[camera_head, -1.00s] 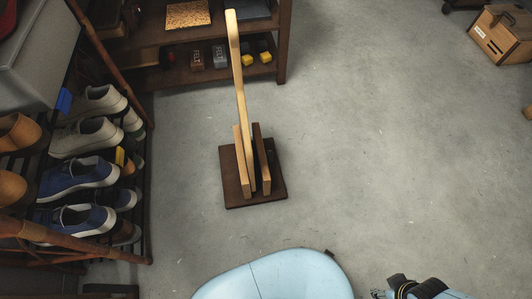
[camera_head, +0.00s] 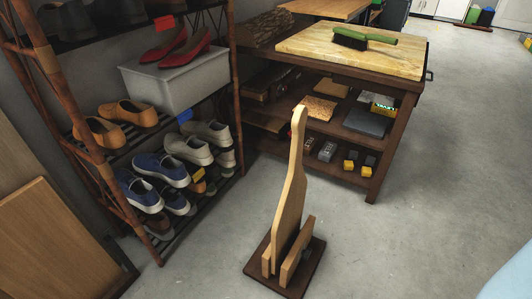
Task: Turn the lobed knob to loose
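I cannot make out a lobed knob in the head view. A tall pale wooden paddle (camera_head: 291,200) stands upright in a dark square base (camera_head: 308,278) on the floor, between two short wooden side pieces. No knob shows on the visible side of this stand. Neither of my grippers is in view. Only a light blue edge, which looks like part of my own body, shows at the lower right.
A shoe rack (camera_head: 105,166) with several pairs of shoes and a grey bin (camera_head: 178,82) stands at the left. A workbench with a pale board top (camera_head: 330,45) and a green-handled brush (camera_head: 365,39) stands behind. Wooden panels (camera_head: 55,240) lean at the lower left. The right floor is open.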

